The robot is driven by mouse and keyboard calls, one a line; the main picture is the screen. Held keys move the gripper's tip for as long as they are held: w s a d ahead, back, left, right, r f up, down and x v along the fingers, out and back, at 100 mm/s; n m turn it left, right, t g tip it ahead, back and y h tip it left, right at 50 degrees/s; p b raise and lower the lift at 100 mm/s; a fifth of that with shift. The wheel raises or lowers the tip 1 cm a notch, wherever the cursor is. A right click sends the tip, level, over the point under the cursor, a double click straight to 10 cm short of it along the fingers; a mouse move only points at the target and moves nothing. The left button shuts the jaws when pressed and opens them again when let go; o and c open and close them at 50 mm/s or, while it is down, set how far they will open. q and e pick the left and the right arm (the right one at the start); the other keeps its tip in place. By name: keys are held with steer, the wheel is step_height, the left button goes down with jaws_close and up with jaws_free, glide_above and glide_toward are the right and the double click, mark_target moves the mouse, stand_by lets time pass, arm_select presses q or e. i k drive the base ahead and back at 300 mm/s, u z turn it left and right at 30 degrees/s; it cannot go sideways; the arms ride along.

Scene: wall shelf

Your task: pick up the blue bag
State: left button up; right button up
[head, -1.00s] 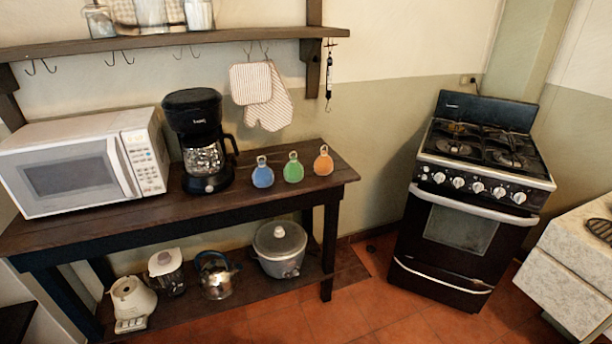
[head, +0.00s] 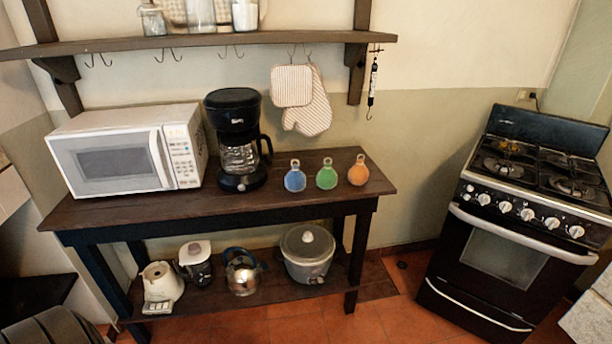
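The blue bag (head: 295,179) is small and round with a narrow looped top. It stands on the dark wooden table (head: 270,205), to the right of the black coffee maker. A green bag (head: 327,176) of the same shape stands just to its right, and an orange bag (head: 358,171) stands further right. The three bags are apart from each other in a row. Neither of my grippers is in the head view.
A white microwave (head: 122,158) and the coffee maker (head: 236,140) fill the table's left and middle. A wall shelf (head: 200,42) with hooks, hanging mitts (head: 306,108) and jars is above. A rice cooker (head: 307,254) is on the lower shelf. A stove (head: 520,215) stands right.

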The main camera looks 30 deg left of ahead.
mark_target(296, 181)
steer(key=i, duration=0.8)
steer(key=u, duration=2.65)
